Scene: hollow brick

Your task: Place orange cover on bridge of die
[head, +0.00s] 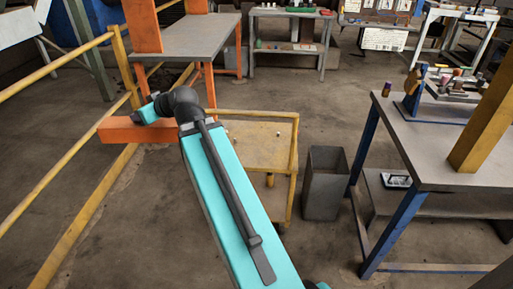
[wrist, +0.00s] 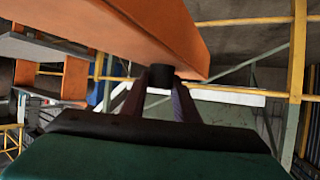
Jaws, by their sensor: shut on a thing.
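The orange cover (head: 150,131) is a long block held in the air at the end of my arm, left of centre in the head view. In the wrist view the orange cover (wrist: 130,28) spans the top, with a dark knob (wrist: 160,72) under it. My gripper (wrist: 161,84) is shut on this knob. In the head view my wrist hides most of the gripper. A grey die-like assembly (head: 456,85) with small coloured parts stands on the right table; I cannot tell its bridge for sure.
A grey worktable (head: 190,40) with orange posts stands behind the cover. A yellow railing (head: 75,52) runs along the left. A yellow cart (head: 262,145) and a grey bin (head: 324,183) stand between my arm and the right table (head: 425,150). A yellow post (head: 490,120) rises there.

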